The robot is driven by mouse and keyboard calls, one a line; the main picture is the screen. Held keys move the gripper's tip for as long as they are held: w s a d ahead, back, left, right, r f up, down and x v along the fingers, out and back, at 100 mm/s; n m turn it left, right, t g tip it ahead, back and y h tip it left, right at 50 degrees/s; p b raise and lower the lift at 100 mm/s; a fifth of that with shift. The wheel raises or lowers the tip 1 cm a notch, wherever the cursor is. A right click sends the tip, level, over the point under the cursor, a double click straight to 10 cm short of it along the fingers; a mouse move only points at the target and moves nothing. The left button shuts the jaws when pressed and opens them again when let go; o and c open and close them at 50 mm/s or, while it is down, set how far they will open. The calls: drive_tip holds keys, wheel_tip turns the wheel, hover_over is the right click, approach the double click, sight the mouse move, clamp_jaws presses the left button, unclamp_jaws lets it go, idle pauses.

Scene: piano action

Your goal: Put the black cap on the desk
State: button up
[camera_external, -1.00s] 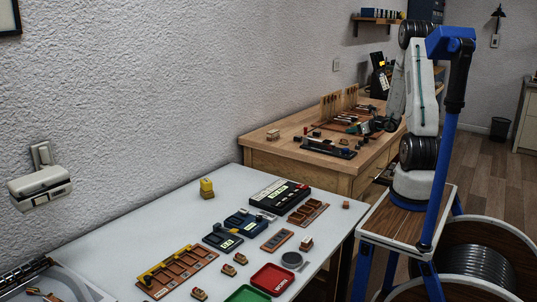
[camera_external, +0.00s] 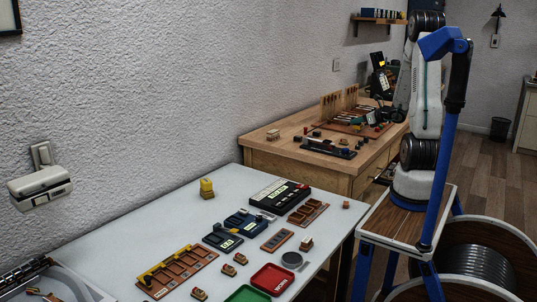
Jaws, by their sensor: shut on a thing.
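The wooden desk (camera_external: 262,151) with drawers stands against the wall behind the white table. My gripper (camera_external: 396,114) is a small dark shape over the right part of the desk, partly hidden by my own arm. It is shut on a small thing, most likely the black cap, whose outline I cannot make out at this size. I cannot tell its height above the desk top. A black stand with a yellow mark (camera_external: 381,77) rises behind the gripper.
A dark tray of parts (camera_external: 329,148) and a rack with upright pieces (camera_external: 340,108) fill much of the desk. Small blocks (camera_external: 273,134) lie at its left. The desk's front left is clear. The white table (camera_external: 150,225) holds trays and small parts.

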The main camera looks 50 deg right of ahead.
drive_tip(key=w+a+n+y, duration=0.3)
drive_tip(key=w+a, duration=1.2)
drive_tip(key=w+a+n+g+y, duration=0.15)
drive_tip(key=w+a, duration=0.25)
drive_tip(key=a, duration=0.7)
drive_tip(key=w+a+n+t+y, duration=0.15)
drive_tip(key=w+a, duration=0.25)
drive_tip(key=a, duration=0.7)
drive_tip(key=shift+m+g, duration=0.4)
drive_tip(key=shift+g, duration=0.2)
drive_tip(key=f, duration=1.6)
drive_tip(key=shift+s+d+f, duration=0.1)
drive_tip(key=shift+s+f, duration=0.05)
drive_tip(key=shift+s, duration=0.1)
drive_tip(key=shift+f, duration=0.5)
hover_over(245, 176)
drive_tip(key=shift+w+f, duration=0.1)
drive_tip(key=shift+f, duration=2.4)
